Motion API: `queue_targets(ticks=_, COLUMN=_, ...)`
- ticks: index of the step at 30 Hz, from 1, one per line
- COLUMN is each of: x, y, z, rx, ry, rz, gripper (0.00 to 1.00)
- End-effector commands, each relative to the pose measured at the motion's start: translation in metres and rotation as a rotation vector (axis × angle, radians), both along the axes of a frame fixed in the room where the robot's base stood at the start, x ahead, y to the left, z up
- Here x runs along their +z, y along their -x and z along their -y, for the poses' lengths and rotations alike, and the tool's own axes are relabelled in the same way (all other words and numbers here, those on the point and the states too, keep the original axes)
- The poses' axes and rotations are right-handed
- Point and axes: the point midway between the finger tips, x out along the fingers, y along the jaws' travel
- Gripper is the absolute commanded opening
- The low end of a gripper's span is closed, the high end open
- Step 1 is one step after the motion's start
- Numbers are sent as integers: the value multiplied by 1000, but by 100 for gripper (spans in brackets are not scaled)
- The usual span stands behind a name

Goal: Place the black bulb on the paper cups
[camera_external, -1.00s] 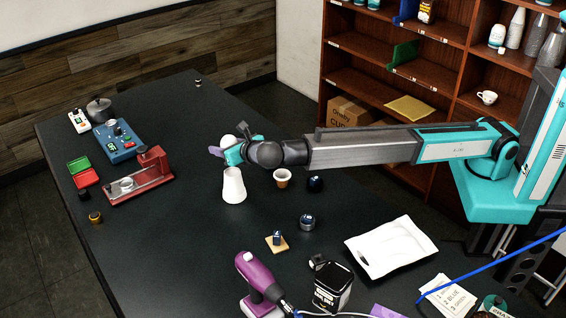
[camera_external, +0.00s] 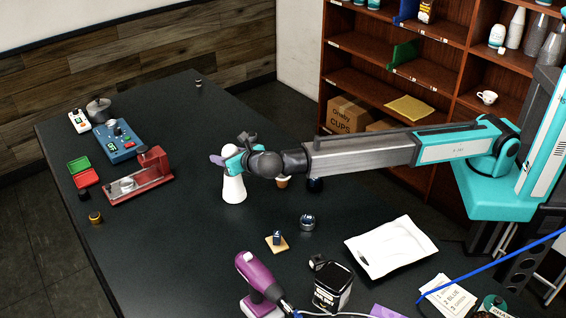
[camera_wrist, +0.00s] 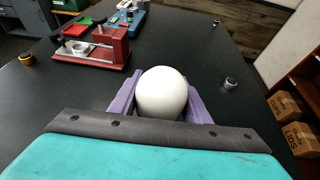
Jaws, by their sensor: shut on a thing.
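My gripper (camera_external: 222,161) is shut on a white, egg-smooth round bulb (camera_wrist: 162,92), which sits between the purple fingers in the wrist view. The held bulb looks white, not black. In the external view it shows (camera_external: 230,149) directly above the upturned white paper cups (camera_external: 234,189), which stand on the dark table. Gripper and bulb overlap the cups' top, so I cannot tell whether the bulb touches them. In the wrist view the bulb hides the cups. A small dark round thing (camera_external: 315,185) lies right of the cups, partly behind my arm; I cannot tell what it is.
A brown-and-white cup (camera_external: 283,182) is partly hidden by my arm. A dark round container (camera_external: 307,222) stands in front. A red press (camera_external: 143,178) and blue device (camera_external: 115,142) stand left.

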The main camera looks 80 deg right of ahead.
Motion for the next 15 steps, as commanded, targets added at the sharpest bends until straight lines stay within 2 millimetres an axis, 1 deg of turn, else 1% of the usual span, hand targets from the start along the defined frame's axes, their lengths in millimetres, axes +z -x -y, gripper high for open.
queue_targets(ticks=3, x=-2, y=0, z=0, rx=0, ry=0, rz=0, gripper=18)
queue_targets(ticks=4, x=-3, y=0, z=0, rx=0, ry=0, rz=0, gripper=45)
queue_targets(ticks=7, x=-2, y=0, z=0, rx=0, ry=0, rz=0, gripper=62)
queue_targets(ticks=15, x=-2, y=0, z=0, rx=0, ry=0, rz=0, gripper=62)
